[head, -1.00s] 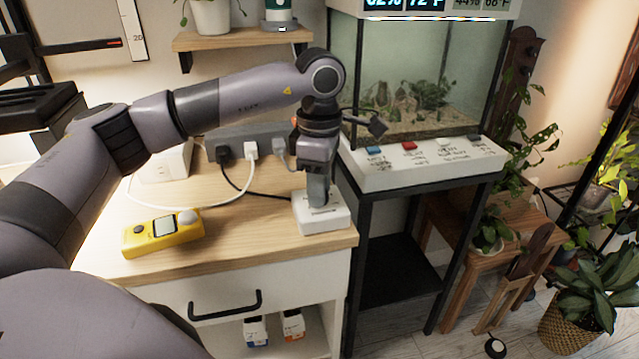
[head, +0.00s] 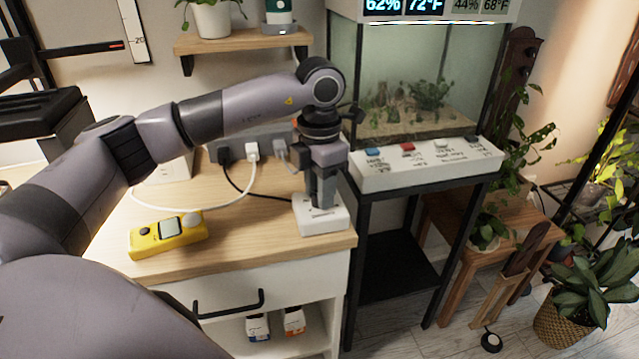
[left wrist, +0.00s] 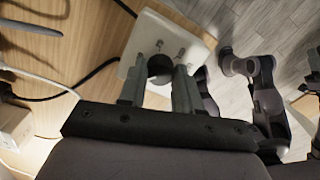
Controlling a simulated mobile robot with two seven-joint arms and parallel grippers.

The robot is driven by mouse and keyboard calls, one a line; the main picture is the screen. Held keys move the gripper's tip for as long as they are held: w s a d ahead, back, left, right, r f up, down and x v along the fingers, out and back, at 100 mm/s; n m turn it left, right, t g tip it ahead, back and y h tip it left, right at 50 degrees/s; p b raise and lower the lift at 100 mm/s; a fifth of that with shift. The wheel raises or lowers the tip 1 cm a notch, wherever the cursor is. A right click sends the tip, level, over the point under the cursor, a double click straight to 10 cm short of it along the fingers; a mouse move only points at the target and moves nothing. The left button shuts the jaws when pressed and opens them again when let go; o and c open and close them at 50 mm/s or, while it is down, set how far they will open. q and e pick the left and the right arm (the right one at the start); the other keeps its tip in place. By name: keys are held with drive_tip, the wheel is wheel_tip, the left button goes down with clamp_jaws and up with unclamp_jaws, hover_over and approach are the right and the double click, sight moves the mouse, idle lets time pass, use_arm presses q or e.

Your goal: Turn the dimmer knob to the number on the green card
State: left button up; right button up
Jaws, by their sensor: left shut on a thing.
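The dimmer is a white box (head: 334,221) at the right front corner of the wooden cabinet top. It also shows in the left wrist view (left wrist: 140,42). My left gripper (head: 320,205) points down onto it. In the left wrist view, its two fingers (left wrist: 159,84) stand on either side of the round dark knob (left wrist: 160,66) and are shut on it. Marks show on the box around the knob, too small to read. In the head view the fingers hide the knob. I cannot make out a green card. My right gripper is not in view.
A yellow meter (head: 168,236) lies on the cabinet top (head: 255,235). Plugs and cables (head: 245,190) run behind the gripper. To the right, a white panel (head: 425,165) with coloured buttons stands before a glass tank (head: 405,85).

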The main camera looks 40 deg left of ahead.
use_arm(q)
drive_tip(key=shift+n, duration=1)
drive_tip(key=o, duration=1)
drive_tip(key=shift+o, duration=0.2)
drive_tip(key=shift+r, duration=0.1)
wheel_tip(320, 180, up, 7)
drive_tip(key=shift+r+p, duration=0.1)
drive_tip(key=shift+p, duration=0.4)
